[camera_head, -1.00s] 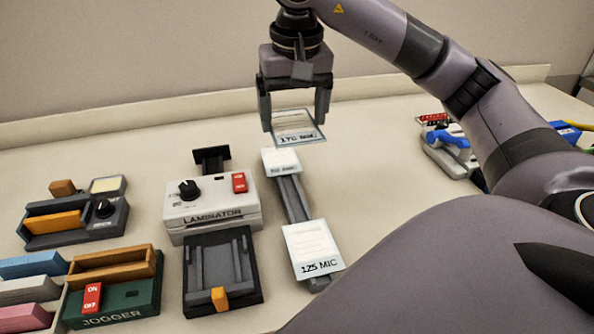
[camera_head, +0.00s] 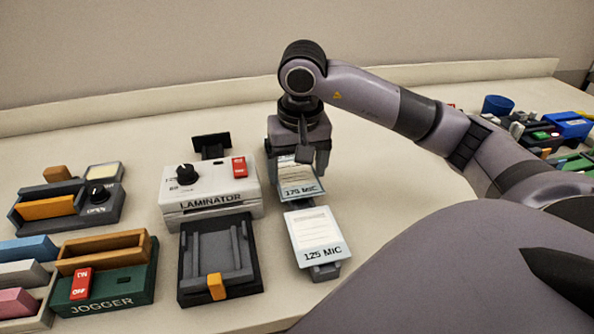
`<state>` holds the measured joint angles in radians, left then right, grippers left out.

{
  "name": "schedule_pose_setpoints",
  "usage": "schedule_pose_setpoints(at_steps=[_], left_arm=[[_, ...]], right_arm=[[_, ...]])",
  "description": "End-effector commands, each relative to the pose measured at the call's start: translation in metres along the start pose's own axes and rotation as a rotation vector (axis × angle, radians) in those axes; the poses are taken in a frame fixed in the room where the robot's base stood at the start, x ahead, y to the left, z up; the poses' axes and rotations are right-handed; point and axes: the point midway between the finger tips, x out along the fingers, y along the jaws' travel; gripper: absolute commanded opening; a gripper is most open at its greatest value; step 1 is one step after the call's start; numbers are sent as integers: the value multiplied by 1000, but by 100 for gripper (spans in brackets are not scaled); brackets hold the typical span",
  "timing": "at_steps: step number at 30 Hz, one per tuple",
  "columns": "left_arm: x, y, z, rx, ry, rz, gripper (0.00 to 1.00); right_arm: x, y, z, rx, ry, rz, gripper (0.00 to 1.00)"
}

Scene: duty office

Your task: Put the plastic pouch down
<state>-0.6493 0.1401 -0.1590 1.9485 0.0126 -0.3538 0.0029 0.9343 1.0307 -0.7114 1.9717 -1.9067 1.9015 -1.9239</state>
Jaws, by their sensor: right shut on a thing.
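My right gripper (camera_head: 298,170) is shut on a plastic pouch (camera_head: 300,186) labelled 175 MIC, a clear-edged card with a white sheet. It holds the pouch low over the back part of a narrow grey rack (camera_head: 325,271), just right of the laminator. I cannot tell whether the pouch touches what is under it. Another pouch (camera_head: 316,232), labelled 125 MIC, lies at the front of the rack. The gripper and its pouch hide the rack's back part and the small pouch there. My left gripper is not in view.
The white laminator (camera_head: 212,197) stands close on the left, with a dark tray (camera_head: 218,262) before it. The green jogger (camera_head: 105,292) and a grey device (camera_head: 65,206) are further left. A blue cup (camera_head: 497,105) and clutter stand far right, behind my arm.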

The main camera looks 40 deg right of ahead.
Motion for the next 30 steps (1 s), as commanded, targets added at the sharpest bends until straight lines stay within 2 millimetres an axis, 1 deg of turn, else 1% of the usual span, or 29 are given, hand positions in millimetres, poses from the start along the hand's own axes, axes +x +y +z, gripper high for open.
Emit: schedule_pose_setpoints(at_steps=[1,3,11,15,16,17,26,28,30], left_arm=[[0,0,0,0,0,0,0],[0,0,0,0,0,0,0],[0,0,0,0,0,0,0],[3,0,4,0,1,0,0],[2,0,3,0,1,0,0],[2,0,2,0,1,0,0],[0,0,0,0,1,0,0],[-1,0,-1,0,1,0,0],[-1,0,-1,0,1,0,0]], right_arm=[[7,1,1,0,-1,3,56],[11,0,2,0,0,1,56],[12,0,2,0,1,0,56],[17,0,2,0,1,0,56],[15,0,2,1,2,0,93],[14,0,2,1,2,0,100],[11,0,2,1,1,0,100],[6,0,1,1,3,-2,100],[-4,0,0,1,5,-3,100]])
